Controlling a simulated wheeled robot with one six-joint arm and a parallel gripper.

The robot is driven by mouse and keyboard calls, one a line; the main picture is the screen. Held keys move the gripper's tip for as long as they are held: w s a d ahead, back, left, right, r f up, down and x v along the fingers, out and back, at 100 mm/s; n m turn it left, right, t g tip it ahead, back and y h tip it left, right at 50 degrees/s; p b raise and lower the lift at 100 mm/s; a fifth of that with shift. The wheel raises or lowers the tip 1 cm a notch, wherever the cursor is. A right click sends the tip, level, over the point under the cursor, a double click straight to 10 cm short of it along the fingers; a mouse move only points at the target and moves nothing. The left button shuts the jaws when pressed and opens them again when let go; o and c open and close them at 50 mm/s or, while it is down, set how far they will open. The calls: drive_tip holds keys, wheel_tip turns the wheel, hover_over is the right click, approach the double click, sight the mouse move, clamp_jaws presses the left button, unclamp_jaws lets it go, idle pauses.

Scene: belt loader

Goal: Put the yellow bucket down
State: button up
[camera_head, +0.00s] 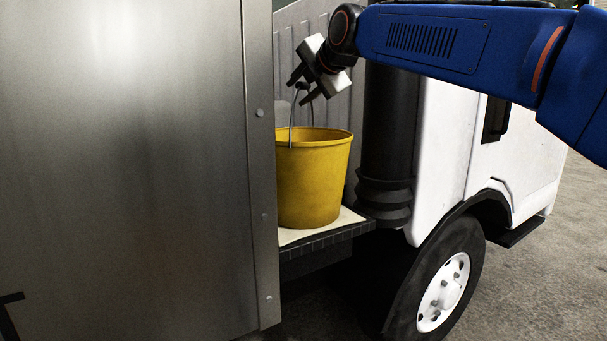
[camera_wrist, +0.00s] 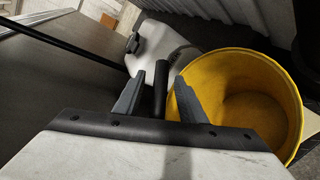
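The yellow bucket (camera_head: 314,185) stands upright on a pale mat (camera_head: 345,219) on a dark ledge at the truck's side. Its wire handle (camera_head: 292,125) is raised. My gripper (camera_head: 304,87) is at the top of the handle, above the bucket's left side. In the wrist view the bucket (camera_wrist: 235,75) is to the right, and its inside looks empty. The handle's black grip (camera_wrist: 160,86) lies between my two fingers (camera_wrist: 162,92), with a gap showing on each side, so the gripper looks open around it. The bucket's left edge is partly hidden in the head view.
A large metal panel (camera_head: 125,160) fills the left, close to the bucket. A dark ribbed column (camera_head: 388,140) and the white truck cab (camera_head: 525,150) with its wheel (camera_head: 440,290) are to the right. A whitish canister (camera_wrist: 160,55) with a dark cap is beside the bucket.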

drive_tip(key=shift+x, duration=1.05)
clamp_jaws()
idle(0.5)
